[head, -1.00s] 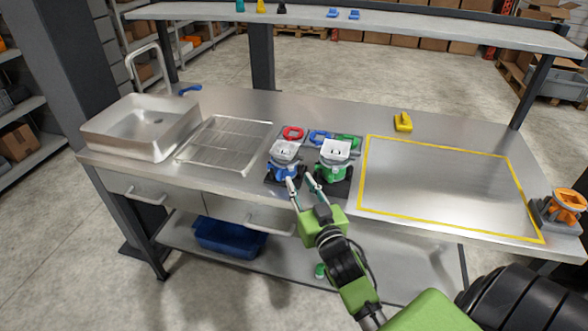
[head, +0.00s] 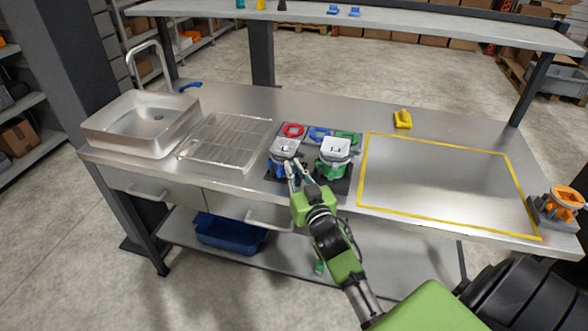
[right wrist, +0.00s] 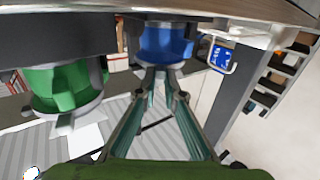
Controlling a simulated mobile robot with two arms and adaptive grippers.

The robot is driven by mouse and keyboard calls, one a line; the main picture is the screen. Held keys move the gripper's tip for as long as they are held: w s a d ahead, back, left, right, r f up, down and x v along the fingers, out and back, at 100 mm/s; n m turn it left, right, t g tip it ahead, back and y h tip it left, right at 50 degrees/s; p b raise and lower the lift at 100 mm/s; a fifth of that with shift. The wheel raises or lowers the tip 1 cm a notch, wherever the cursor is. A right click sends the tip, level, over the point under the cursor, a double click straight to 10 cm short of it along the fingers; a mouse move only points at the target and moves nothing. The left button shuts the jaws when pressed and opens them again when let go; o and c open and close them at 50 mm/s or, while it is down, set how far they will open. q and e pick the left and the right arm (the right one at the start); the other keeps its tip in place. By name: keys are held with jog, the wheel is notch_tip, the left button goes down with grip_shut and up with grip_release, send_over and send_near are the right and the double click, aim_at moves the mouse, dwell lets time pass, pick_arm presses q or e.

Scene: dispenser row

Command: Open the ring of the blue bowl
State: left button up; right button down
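The blue bowl (head: 281,168) is a blue holder with a grey ring (head: 285,148) on top, on a dark base on the steel counter. It also shows in the right wrist view (right wrist: 165,42). My right gripper (head: 295,164) is at the near side of this bowl. In the right wrist view its two fingers (right wrist: 161,74) converge on a small grey handle at the ring's front and look closed on it. The handle is mostly hidden between the fingertips. My left gripper is not in view.
A similar green bowl (head: 332,168) with a grey ring stands close on the right and shows in the right wrist view (right wrist: 62,88). Red (head: 293,130), blue (head: 318,135) and green (head: 347,137) parts lie behind. A sink (head: 100,140) and wire rack (head: 187,157) are left. The yellow-outlined area (head: 440,180) is clear.

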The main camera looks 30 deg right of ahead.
jog(key=shift+d+r+n+y+p, duration=0.1)
jog(key=shift+d+n+y+p, duration=0.25)
jog(key=shift+n+y+p, duration=0.45)
jog(key=shift+s+d+n+t+y, duration=0.1)
jog(key=shift+d+n+y, duration=0.15)
jog(key=shift+y, duration=0.3)
jog(key=shift+w+d+n+t+y, duration=0.1)
jog(key=shift+d+n+y, duration=0.15)
jog(key=shift+y, duration=0.35)
jog(key=shift+s+d+n+t+y, duration=0.1)
jog(key=shift+d+n+y, duration=0.15)
jog(key=shift+y, duration=0.3)
jog(key=c, duration=2.1)
grip_release()
jog(key=shift+c, duration=0.2)
jog(key=shift+a+h, duration=0.2)
jog(key=shift+h, duration=0.2)
